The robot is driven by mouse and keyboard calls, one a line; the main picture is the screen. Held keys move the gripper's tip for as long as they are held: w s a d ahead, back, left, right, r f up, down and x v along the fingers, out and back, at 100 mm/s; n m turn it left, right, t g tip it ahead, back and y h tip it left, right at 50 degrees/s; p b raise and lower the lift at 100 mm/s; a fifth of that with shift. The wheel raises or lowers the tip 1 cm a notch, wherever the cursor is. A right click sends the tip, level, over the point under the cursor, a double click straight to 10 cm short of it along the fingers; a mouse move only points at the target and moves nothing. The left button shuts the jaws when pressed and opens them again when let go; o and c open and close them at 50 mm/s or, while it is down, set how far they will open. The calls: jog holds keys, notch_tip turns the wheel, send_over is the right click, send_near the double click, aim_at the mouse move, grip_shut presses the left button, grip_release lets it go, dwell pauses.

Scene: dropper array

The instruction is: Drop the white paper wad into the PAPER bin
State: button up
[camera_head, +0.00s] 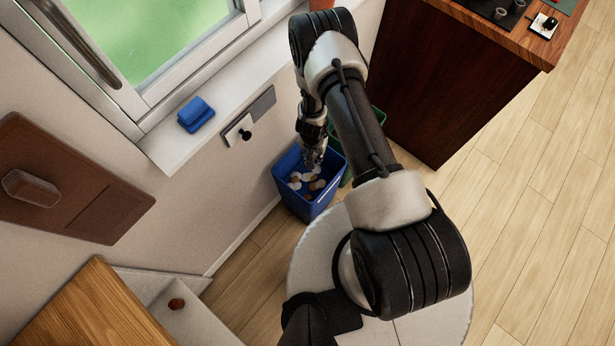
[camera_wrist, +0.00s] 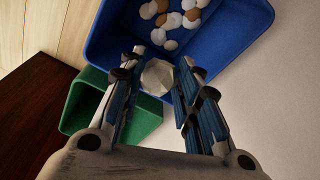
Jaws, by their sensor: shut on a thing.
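The white paper wad (camera_wrist: 157,77) is a faceted, crumpled ball between my gripper's fingertips in the wrist view. My gripper (camera_wrist: 160,80) is shut on it. In the head view my gripper (camera_head: 315,157) points down over the blue bin (camera_head: 309,208); the wad cannot be made out there. In the wrist view the blue bin (camera_wrist: 228,40) lies beyond the wad, with several white and brown roundish pieces (camera_wrist: 172,20) inside. I cannot read a label on any bin, so I cannot tell which one is PAPER.
A green bin (camera_wrist: 85,105) stands beside the blue one, partly hidden by my arm in the head view (camera_head: 376,122). A dark wooden cabinet (camera_head: 440,80) is to its right. The wall has a switch plate (camera_head: 240,130), and a blue cloth (camera_head: 196,114) lies on the sill.

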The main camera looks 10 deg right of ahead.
notch_tip(320, 180, down, 2)
jog(key=shift+f+b, duration=0.15)
jog(key=shift+b, duration=0.4)
jog(key=o, duration=0.8)
notch_tip(320, 180, up, 12)
jog(key=s, duration=0.1)
jog(key=shift+a, duration=0.4)
jog(key=shift+s, duration=0.1)
